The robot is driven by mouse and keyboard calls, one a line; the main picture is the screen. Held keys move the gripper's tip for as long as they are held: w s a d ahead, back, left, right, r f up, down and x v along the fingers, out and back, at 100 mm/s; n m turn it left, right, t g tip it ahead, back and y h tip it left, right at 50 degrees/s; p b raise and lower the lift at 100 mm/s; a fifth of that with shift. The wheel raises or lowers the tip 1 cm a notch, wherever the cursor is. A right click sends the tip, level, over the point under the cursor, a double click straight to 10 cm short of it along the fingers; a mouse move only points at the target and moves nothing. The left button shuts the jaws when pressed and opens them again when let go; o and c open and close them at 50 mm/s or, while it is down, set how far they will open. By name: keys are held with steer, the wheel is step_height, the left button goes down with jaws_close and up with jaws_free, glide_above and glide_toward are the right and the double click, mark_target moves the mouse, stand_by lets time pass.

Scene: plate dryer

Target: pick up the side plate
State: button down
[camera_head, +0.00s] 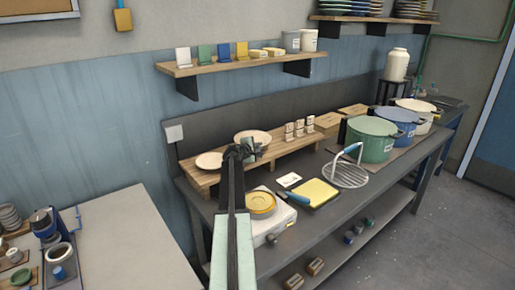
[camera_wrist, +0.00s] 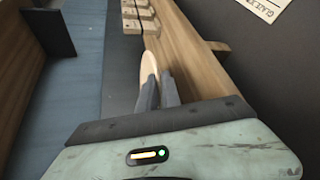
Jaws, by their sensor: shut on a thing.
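My gripper (camera_head: 252,150) is shut on the rim of a pale cream plate (camera_head: 252,136), taken here as the side plate, above the wooden riser on the workbench. In the wrist view my gripper's fingers (camera_wrist: 158,92) are closed around this plate (camera_wrist: 148,68), which shows nearly edge-on. The fingers hide part of its rim. I cannot tell whether its underside touches the riser. Another pale plate (camera_head: 209,161) lies flat at the riser's left end, left of my gripper.
The wooden riser (camera_head: 203,184) also bears small white-labelled blocks (camera_head: 299,128). Green (camera_head: 371,142) and blue pots stand right. A shelf (camera_head: 240,64) hangs above.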

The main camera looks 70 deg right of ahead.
steer(key=s+a+r, duration=0.2)
steer(key=s+a, duration=0.8)
steer(key=a, duration=0.2)
steer(key=shift+s+a+p, duration=0.15)
steer(key=shift+s+p, duration=0.05)
steer(key=shift+p, duration=0.25)
